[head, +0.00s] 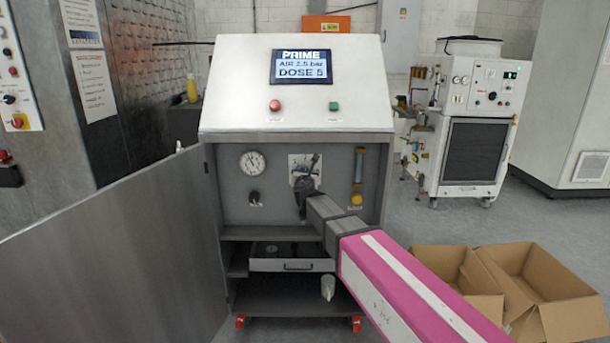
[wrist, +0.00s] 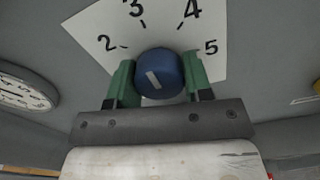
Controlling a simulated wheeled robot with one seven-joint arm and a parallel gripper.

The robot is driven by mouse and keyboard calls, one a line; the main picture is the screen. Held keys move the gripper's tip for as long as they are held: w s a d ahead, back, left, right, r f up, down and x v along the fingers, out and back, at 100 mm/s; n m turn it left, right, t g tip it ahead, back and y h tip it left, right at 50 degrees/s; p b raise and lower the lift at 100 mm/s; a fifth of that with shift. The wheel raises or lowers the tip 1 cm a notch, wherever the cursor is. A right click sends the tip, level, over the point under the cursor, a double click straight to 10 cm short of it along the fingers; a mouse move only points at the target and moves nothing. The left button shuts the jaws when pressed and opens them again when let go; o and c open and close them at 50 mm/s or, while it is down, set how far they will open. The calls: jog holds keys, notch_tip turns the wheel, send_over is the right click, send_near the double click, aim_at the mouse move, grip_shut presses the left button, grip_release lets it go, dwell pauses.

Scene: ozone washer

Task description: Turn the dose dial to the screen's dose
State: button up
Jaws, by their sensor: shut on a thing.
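The screen (head: 301,67) on the washer's sloped top reads PRIME, AIR 2.5 bar and DOSE 5. The dose dial (wrist: 168,66) is a round blue knob with a short white mark on its face. The mark tilts, its upper end leaning left, roughly toward the 2–3 side. Its white scale plate (wrist: 160,30) shows 2, 3, 4 and 5 around the knob. My gripper (wrist: 159,76) has its green fingers on either side of the knob, shut on it. In the head view my gripper (head: 306,190) covers most of the dial.
The cabinet door (head: 125,250) stands open to the left. A drawer (head: 292,265) is below. Open cardboard boxes (head: 540,285) lie at right.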

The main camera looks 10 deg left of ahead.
jog(key=m, duration=0.4)
jog(key=shift+m, duration=0.4)
jog(key=m, duration=1)
jog(key=shift+a, duration=0.1)
jog(key=m, duration=0.4)
jog(key=shift+r+m, duration=0.1)
jog(key=shift+m, duration=0.5)
jog(key=o, duration=0.9)
jog(key=shift+o, duration=0.2)
